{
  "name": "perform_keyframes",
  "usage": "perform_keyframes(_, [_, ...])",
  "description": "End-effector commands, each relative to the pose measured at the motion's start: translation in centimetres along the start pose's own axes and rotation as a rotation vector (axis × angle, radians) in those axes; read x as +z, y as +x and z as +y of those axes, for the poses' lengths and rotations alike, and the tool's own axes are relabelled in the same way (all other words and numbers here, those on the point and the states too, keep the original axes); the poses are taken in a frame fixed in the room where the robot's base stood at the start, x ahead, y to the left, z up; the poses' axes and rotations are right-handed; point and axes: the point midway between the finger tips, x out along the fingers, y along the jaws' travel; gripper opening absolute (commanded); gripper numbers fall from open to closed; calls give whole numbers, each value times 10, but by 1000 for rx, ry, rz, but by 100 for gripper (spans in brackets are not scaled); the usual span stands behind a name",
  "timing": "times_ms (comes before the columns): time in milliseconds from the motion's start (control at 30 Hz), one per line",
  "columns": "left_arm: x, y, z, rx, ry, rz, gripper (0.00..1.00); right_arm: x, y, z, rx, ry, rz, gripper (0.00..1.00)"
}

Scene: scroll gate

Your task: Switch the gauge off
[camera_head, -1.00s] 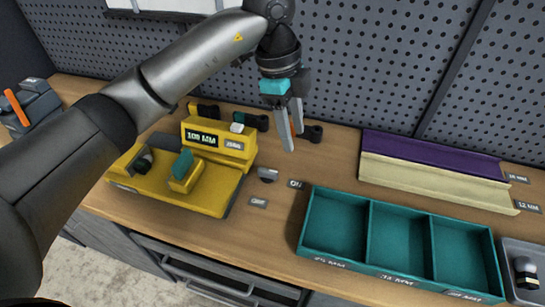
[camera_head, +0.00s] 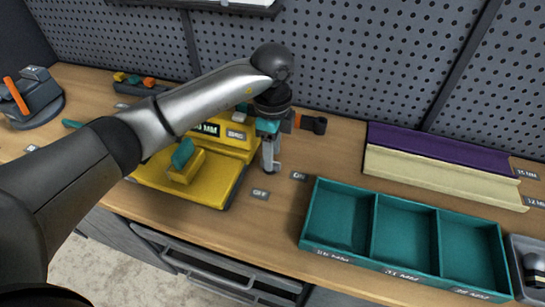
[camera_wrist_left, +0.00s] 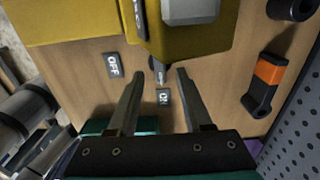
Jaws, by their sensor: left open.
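The yellow gauge (camera_head: 228,186) stands on the bench, partly covered by my left arm, with an "MM" display and a small plate on its housing. My left gripper (camera_head: 270,166) points down beside the housing, above the switch. Contact cannot be told. My right gripper is not in view.
A teal three-compartment tray (camera_head: 400,268) stands at the front right. Purple (camera_head: 440,147) and cream (camera_head: 440,178) strips lie behind it. A black and orange clip (camera_wrist_left: 264,85) lies near the gripper. A pegboard (camera_head: 370,60) closes the back.

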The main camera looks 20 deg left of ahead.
Motion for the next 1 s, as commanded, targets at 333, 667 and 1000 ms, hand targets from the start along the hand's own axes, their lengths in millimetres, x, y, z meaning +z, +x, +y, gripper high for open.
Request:
perform_keyframes(333, [0,18,0,-1,0,0,50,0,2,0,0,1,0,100])
perform_keyframes(667, [0,17,0,-1,1,1,30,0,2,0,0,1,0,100])
perform_keyframes(1000, [0,17,0,-1,1,1,0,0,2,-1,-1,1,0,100])
